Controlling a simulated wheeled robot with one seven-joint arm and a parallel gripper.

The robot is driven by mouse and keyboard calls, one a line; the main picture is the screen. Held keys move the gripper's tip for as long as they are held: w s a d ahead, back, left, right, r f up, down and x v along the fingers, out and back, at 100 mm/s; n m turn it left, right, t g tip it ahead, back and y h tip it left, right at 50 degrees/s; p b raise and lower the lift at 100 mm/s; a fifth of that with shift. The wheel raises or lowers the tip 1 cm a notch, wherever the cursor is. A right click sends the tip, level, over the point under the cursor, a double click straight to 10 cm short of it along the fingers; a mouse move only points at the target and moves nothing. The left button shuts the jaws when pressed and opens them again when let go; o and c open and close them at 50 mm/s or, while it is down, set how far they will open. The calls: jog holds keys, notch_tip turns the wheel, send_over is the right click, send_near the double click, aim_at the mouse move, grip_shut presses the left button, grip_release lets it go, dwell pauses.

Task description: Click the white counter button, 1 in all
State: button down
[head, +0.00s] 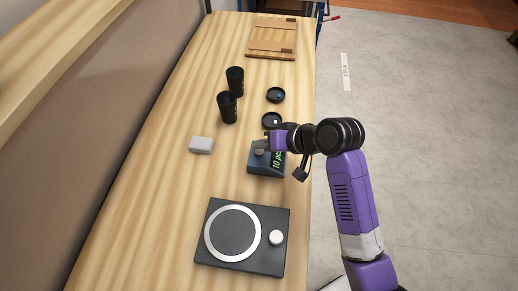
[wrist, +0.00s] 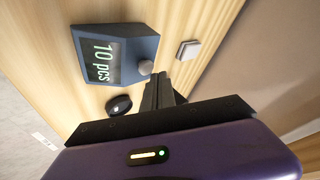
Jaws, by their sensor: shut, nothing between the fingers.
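The counter (head: 256,165) is a blue-grey box with a green "10 pcs" display; it also shows in the wrist view (wrist: 122,48). A round, light grey button (wrist: 145,67) stands out at the counter's end. A separate small white block (head: 201,145) lies on the table to the left of the counter; in the wrist view a white square (wrist: 188,49) lies beyond the fingers. My gripper (wrist: 160,79) is shut and empty, its tips close beside the round button. I cannot tell whether they touch it. In the head view my arm's end partly covers the counter.
A dark device with a silver ring (head: 216,260) and a white knob (head: 277,237) sits at the near end. Black cups (head: 227,108) and black lids (head: 275,95) stand farther back, with a wooden board (head: 271,52) at the far end. The table's left side is clear.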

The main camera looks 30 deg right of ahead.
aim_at(262, 152)
jog(key=shift+f, duration=0.25)
jog(key=shift+f, duration=0.55)
dwell(0.9)
jog(key=shift+r, duration=0.15)
jog(key=shift+r+p, duration=0.85)
jog(key=shift+p, duration=0.1)
notch_tip(262, 152, up, 5)
jog(key=p, duration=0.5)
dwell(0.6)
